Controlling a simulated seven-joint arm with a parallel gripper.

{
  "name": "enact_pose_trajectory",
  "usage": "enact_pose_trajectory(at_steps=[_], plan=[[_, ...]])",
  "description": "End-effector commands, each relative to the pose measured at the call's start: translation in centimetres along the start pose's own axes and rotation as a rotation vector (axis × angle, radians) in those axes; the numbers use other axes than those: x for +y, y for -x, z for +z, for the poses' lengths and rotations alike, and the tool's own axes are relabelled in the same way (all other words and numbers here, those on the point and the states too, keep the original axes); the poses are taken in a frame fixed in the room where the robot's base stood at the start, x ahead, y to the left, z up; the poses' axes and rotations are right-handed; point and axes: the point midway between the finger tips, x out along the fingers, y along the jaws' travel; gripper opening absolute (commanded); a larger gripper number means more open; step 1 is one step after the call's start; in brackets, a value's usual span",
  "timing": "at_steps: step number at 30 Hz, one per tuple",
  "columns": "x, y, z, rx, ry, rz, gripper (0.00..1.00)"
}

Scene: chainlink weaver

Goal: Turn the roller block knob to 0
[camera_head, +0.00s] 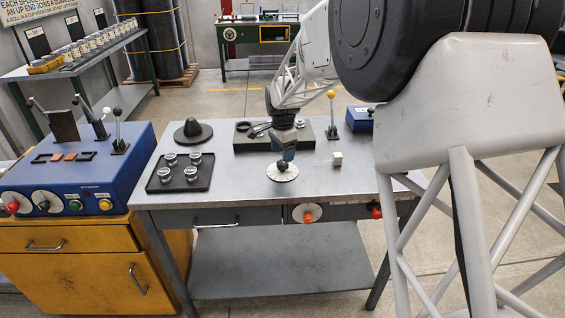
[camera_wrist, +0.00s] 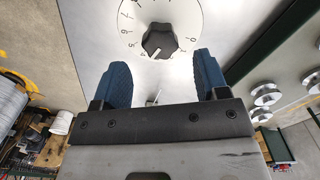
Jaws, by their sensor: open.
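The knob (camera_wrist: 159,41) is black and sits in the middle of a round white dial (camera_wrist: 183,17) with numbers around its rim. A pale mark on the knob points to the lower left, near a digit that looks like 4. In the head view the dial (camera_head: 290,175) lies on the grey table, below my gripper (camera_head: 287,159). In the wrist view my gripper (camera_wrist: 162,64) is open, with one blue finger at each side and the knob beyond and between the tips. Nothing is held. Whether the fingers are level with the knob I cannot tell.
A black tray (camera_head: 180,185) with several metal pieces and a dark cone (camera_head: 193,132) stand left on the table. A small white cube (camera_head: 337,158) is to the right. A blue control box (camera_head: 78,175) stands left.

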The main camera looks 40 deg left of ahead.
Motion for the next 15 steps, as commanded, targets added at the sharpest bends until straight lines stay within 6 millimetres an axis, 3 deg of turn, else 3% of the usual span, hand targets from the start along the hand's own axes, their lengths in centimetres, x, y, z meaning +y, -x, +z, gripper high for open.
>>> enact_pose_trajectory(at_steps=[6,15], plan=[[0.0,-2.7,0.0,0.000,0.000,0.001,0.67],[0.0,-4.6,0.0,0.000,0.000,0.000,0.67]])
